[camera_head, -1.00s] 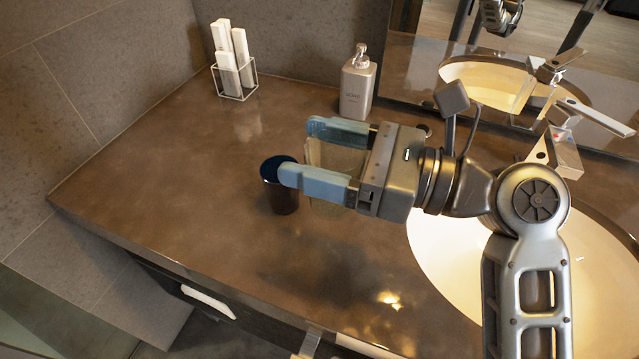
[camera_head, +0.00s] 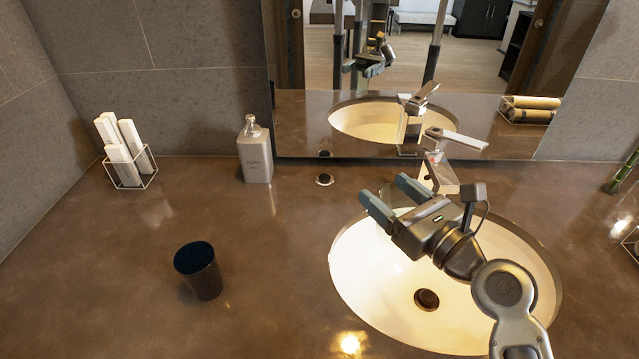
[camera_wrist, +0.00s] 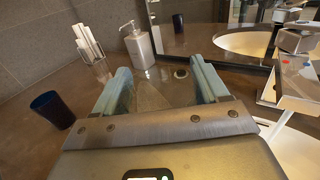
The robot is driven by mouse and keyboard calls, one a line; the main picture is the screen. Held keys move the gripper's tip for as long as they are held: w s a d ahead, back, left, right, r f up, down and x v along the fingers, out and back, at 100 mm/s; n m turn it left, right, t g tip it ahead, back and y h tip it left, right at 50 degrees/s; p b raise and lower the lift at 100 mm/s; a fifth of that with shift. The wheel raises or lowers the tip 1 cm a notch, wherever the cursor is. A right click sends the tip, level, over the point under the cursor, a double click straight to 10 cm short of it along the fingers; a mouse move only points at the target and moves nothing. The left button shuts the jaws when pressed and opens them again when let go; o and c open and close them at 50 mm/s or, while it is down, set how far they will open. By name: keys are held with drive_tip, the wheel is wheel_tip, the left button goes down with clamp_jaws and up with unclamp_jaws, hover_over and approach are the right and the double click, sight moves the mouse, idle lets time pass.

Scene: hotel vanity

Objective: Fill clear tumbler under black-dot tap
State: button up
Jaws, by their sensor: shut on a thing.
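My gripper (camera_head: 383,190) is shut on the clear tumbler (camera_wrist: 155,97), which shows only faintly between the two blue fingers in the wrist view. In the head view the fingers and my wrist hide most of the tumbler. The gripper is over the back left part of the white basin (camera_head: 365,270), just left of and in front of the chrome tap (camera_head: 440,178). A dark dot shows on the tap's front. The tap also stands at the right edge of the wrist view (camera_wrist: 298,88).
A dark blue cup (camera_head: 199,270) stands on the brown counter (camera_head: 90,260) at left. A soap bottle (camera_head: 255,152) and a wire holder with white boxes (camera_head: 127,155) stand at the back. A mirror (camera_head: 300,110) rises behind the tap. The counter between cup and basin is clear.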

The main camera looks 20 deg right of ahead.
drive_tip(key=s+d+f+m+h+p, duration=0.1)
drive_tip(key=s+d+f+m+h, duration=0.15)
drive_tip(key=d+h, duration=0.3)
drive_tip(key=s+d+f+m+h, duration=0.1)
drive_tip(key=s+d+m+h, duration=0.25)
drive_tip(key=d, duration=0.25)
drive_tip(key=w+d+f+b, duration=0.2)
drive_tip(key=w+f, duration=0.2)
drive_tip(key=f, duration=0.4)
drive_tip(key=shift+d+h+b, duration=0.15)
drive_tip(key=shift+h+b, duration=0.15)
drive_tip(key=p+x, duration=0.1)
drive_tip(key=x, duration=0.7)
drive_tip(key=shift+d, duration=0.2)
idle(0.4)
drive_tip(key=shift+s+f, duration=0.15)
drive_tip(key=shift+s, duration=0.05)
idle(2.6)
drive_tip(key=v, duration=0.8)
drive_tip(key=shift+a+r, duration=0.2)
drive_tip(key=shift+a, duration=0.05)
drive_tip(key=shift+s, duration=0.1)
